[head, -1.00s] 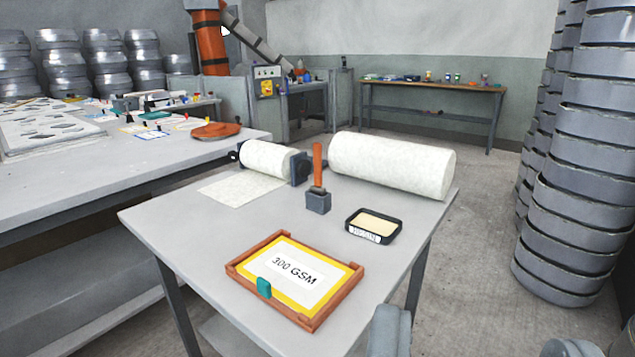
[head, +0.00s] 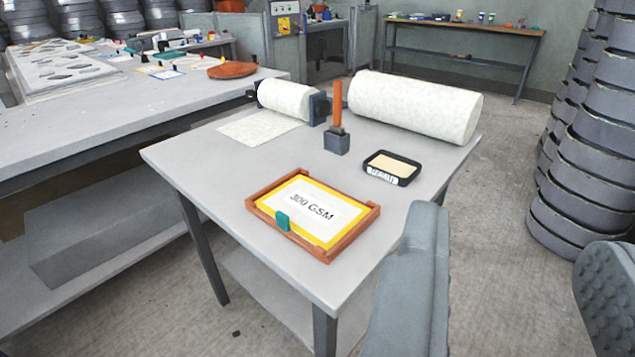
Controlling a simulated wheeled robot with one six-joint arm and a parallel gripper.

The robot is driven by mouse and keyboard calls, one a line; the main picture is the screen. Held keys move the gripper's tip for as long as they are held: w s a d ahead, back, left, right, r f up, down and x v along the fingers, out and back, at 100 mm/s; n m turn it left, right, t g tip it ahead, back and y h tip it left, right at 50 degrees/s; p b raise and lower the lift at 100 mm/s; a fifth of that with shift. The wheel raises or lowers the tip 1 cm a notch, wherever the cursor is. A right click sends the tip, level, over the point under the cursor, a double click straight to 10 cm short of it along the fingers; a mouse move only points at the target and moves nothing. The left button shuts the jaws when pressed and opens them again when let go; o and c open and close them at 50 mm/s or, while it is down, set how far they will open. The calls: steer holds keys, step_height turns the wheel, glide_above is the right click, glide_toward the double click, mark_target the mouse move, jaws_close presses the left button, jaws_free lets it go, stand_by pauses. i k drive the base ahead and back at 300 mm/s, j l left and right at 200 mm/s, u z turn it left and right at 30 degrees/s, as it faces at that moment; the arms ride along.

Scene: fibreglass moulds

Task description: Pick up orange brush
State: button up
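The orange brush (head: 338,103) stands upright on the small grey table, in the upper middle of the head view. Its orange handle points up, and its lower end is at a dark grey block (head: 337,141); I cannot tell whether that block is a holder or part of the brush. My gripper (head: 515,235) shows at the lower right as two grey fingers set wide apart. It is open with nothing between the fingers. It is nearer to me than the brush and to its right, apart from it.
A large white roll (head: 415,105) lies right behind the brush, and a smaller roll (head: 285,99) is to its left. A black tray (head: 391,167) and a wooden frame marked 300 GSM (head: 312,215) lie in front. Grey stacked moulds (head: 590,140) stand at right.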

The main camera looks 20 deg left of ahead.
mark_target(335, 128)
steer(key=i+j, duration=0.2)
steer(key=j, duration=0.15)
steer(key=i+j+z, duration=0.1)
steer(key=i+j, duration=0.35)
steer(key=j, duration=0.25)
steer(key=i+j+z, duration=0.15)
steer(key=j, duration=0.2)
steer(key=i+j, duration=0.25)
steer(key=j, duration=0.15)
